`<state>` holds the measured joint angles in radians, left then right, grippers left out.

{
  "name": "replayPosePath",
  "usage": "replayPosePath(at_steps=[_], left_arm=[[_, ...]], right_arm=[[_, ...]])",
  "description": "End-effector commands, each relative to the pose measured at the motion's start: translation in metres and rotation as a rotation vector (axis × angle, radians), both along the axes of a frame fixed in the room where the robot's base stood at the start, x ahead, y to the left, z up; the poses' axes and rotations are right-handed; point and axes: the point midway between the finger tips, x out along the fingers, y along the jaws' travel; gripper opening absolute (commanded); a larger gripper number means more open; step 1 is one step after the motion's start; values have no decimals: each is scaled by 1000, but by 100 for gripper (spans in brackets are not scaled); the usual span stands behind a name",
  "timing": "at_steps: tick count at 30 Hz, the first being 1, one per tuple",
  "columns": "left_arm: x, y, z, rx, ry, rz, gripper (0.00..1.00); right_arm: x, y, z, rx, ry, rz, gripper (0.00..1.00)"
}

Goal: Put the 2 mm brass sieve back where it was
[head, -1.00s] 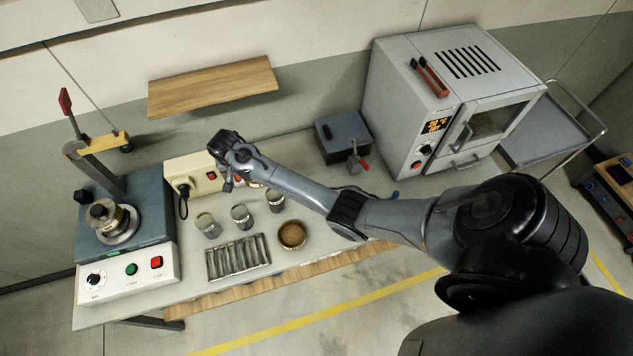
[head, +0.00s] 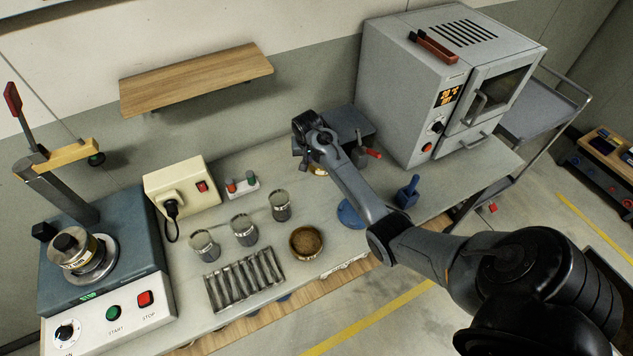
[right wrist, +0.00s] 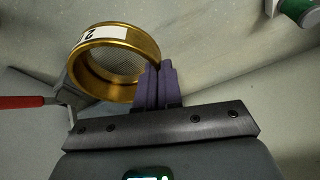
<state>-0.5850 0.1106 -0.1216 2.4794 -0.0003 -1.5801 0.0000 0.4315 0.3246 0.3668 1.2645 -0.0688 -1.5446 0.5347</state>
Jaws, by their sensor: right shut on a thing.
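The brass sieve with a white label showing a "2" (right wrist: 88,40) is in the right wrist view. Its wire mesh shows inside the gold ring. My right gripper (right wrist: 158,66) is shut on the sieve's rim at its right side. In the head view the right gripper (head: 314,160) is over the back of the bench, in front of the dark grey box; only a sliver of the brass sieve (head: 318,171) shows below it. Whether the sieve touches the bench is unclear. My left gripper is not in view.
A shaker (head: 95,270) with a sieve stack stands at left. Several metal cans (head: 244,230), a brown-filled bowl (head: 306,242) and a ribbed tray (head: 244,281) occupy the middle. A dark grey box with a red-handled lever (head: 352,122) and an oven (head: 425,100) stand right. A wooden shelf (head: 197,82) hangs above.

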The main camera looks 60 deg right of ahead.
Motion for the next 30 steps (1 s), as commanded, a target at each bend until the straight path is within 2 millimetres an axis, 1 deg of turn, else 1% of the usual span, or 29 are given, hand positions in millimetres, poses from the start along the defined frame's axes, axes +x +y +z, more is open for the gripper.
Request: replayPosePath(at_steps=[1,6,9,14,21,24,30], left_arm=[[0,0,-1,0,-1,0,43],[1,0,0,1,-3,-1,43],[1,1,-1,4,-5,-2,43],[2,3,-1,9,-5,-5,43],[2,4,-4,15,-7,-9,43],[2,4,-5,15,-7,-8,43],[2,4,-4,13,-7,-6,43]], right_arm=[[-1,1,-11,1,4,0,0],[-1,1,-36,1,2,2,0],[0,1,-46,1,1,1,0],[0,1,-55,1,1,1,0],[0,1,-83,0,2,2,0],[0,1,-87,0,1,2,0],[0,1,-88,0,0,2,0]])
